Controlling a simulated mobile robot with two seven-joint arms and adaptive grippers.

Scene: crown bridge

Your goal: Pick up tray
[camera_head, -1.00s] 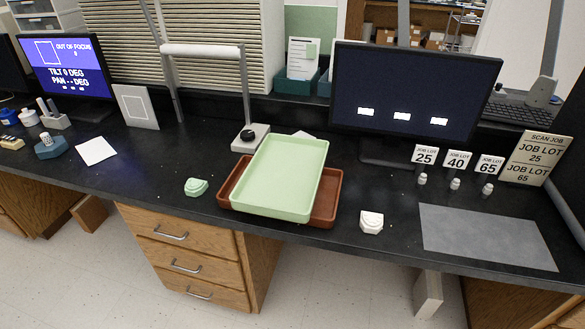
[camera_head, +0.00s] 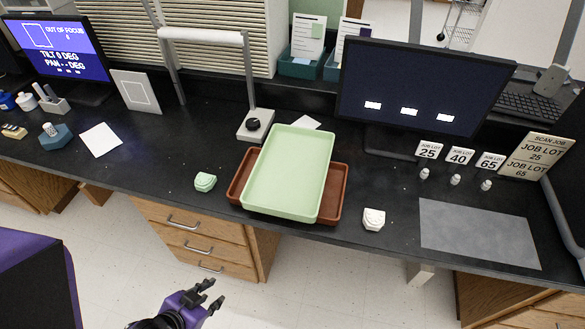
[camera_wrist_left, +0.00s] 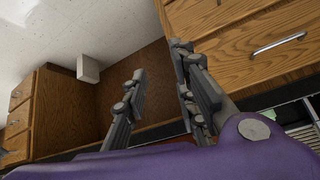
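A light green tray (camera_head: 290,172) lies on top of a reddish-brown tray (camera_head: 333,205) on the black counter, turned at an angle to it. The green tray looks empty. My left gripper (camera_head: 214,296) is in front of the counter, below the drawers and well short of the trays. Its fingers are apart with nothing between them. In the left wrist view the open fingers (camera_wrist_left: 160,88) point at the wooden cabinet. My right gripper is in neither view.
A green dental model (camera_head: 205,182) sits left of the trays and a white one (camera_head: 374,219) right. A stand with a black knob (camera_head: 254,126) and a monitor (camera_head: 420,90) are behind. A grey mat (camera_head: 478,232) lies at right.

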